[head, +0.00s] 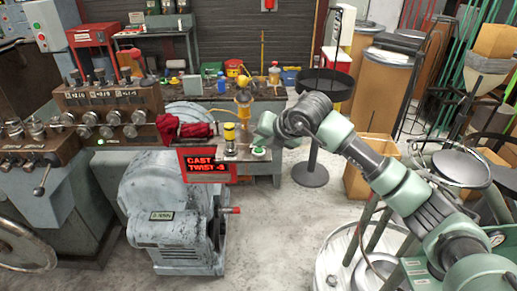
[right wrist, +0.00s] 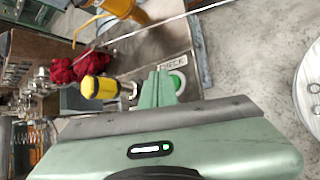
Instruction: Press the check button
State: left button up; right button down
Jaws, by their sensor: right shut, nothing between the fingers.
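The check button is a green button in a pale ring beside a CHECK label. In the right wrist view the check button (right wrist: 178,82) is just right of my right gripper (right wrist: 157,77), whose green fingers are shut together and empty. The fingers partly cover the button's left side; I cannot tell whether they touch it. In the head view the button (head: 258,153) sits at the right end of a small panel, just below my right gripper (head: 262,143). My left gripper is in neither view.
A yellow-and-black knob (head: 229,134) stands left of the button, with a red cloth (head: 185,131) further left. A display reading CAST TWIST (head: 205,166) hangs at the panel's front. An orange-yellow fixture (head: 243,95) rises behind. A black round stand (head: 311,175) is right.

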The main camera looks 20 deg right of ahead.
aim_at(261, 151)
jog(key=shift+r, duration=0.4)
jog(key=shift+r+p, duration=1.25)
jog(key=shift+r, duration=1.25)
